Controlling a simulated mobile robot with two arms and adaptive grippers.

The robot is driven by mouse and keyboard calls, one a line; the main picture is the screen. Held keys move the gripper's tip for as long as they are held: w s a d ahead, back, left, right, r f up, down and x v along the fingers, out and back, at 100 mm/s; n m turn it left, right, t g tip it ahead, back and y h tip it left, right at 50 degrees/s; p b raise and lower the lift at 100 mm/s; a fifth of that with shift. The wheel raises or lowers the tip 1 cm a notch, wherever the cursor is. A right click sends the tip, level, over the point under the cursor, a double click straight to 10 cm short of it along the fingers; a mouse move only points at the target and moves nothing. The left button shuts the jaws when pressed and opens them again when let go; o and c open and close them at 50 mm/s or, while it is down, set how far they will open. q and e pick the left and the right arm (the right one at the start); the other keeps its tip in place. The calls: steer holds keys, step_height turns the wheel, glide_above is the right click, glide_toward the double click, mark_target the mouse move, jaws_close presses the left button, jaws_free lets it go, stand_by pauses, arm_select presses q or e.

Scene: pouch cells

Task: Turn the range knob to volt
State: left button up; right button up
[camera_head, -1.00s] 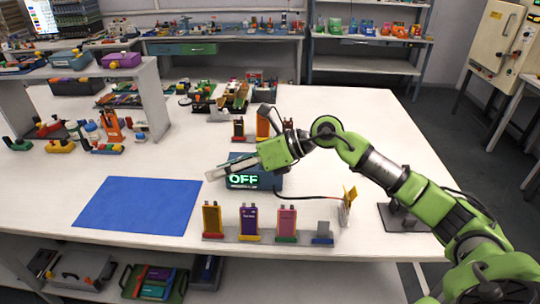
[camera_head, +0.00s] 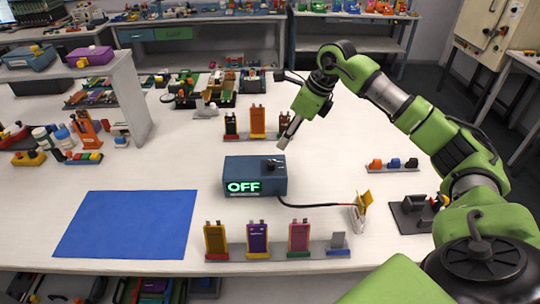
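The blue meter box (camera_head: 243,180) stands on the white table in the middle of the view. Its display glows green and reads OFF. A small dark range knob (camera_head: 275,164) sits on the right part of its top face. My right gripper (camera_head: 286,140) hangs just above and behind the box, near the knob and apart from it as far as I can see. Its fingers show as one narrow grey shape, so their opening is unclear. I see nothing held in it. My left gripper is not in view.
A row of pouch cells in a rack (camera_head: 275,252) stands at the front edge. A blue mat (camera_head: 128,224) lies at left. A cable runs from the box to a yellow-and-white clip piece (camera_head: 361,211). More cells (camera_head: 257,122) stand behind the box.

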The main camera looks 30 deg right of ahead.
mark_target(271, 162)
steer(key=p+x, duration=0.1)
steer(key=x, duration=0.4)
steer(key=shift+a+f, duration=0.2)
steer(key=shift+f, duration=0.15)
steer(key=p+x, duration=0.1)
steer(key=x, duration=0.4)
steer(key=shift+w+f, duration=0.1)
steer(key=shift+f, duration=0.05)
steer(key=shift+w+f, duration=0.1)
steer(key=shift+f, duration=0.15)
steer(key=shift+w+f, duration=0.15)
steer(key=shift+f, duration=0.05)
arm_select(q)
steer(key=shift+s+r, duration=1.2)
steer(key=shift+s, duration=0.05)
arm_select(e)
jaws_close()
